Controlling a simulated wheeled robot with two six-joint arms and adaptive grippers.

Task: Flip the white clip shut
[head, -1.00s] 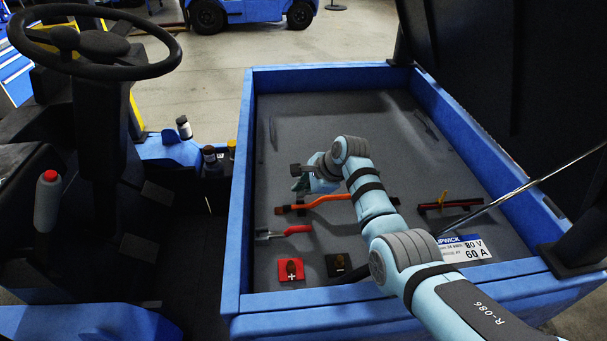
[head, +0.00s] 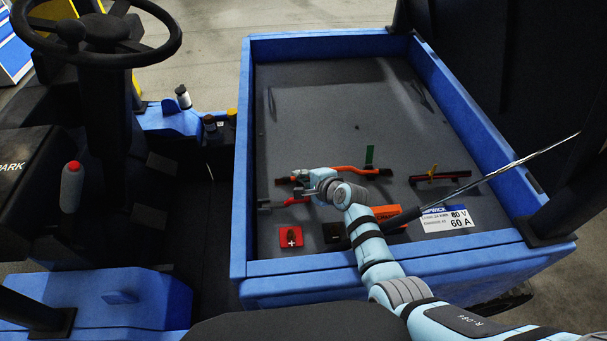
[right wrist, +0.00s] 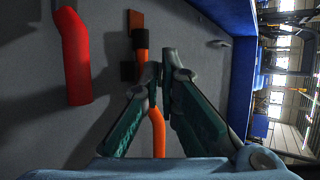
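I cannot make out a white clip in either view. My right gripper (head: 309,183) is over the grey floor of the blue bay, at the left part of an orange bar (head: 345,169) and close to a red handle (head: 292,201). In the right wrist view its two teal fingers (right wrist: 161,68) nearly meet, with nothing clearly held between them. The orange bar (right wrist: 158,132) passes behind the fingers, with dark pieces at its end. The red handle (right wrist: 75,60) lies to the left of them. My left gripper is out of view.
A red "+" block (head: 291,236) and a black block (head: 334,232) sit in front. The blue rim (head: 241,160) borders the bay; its back is clear.

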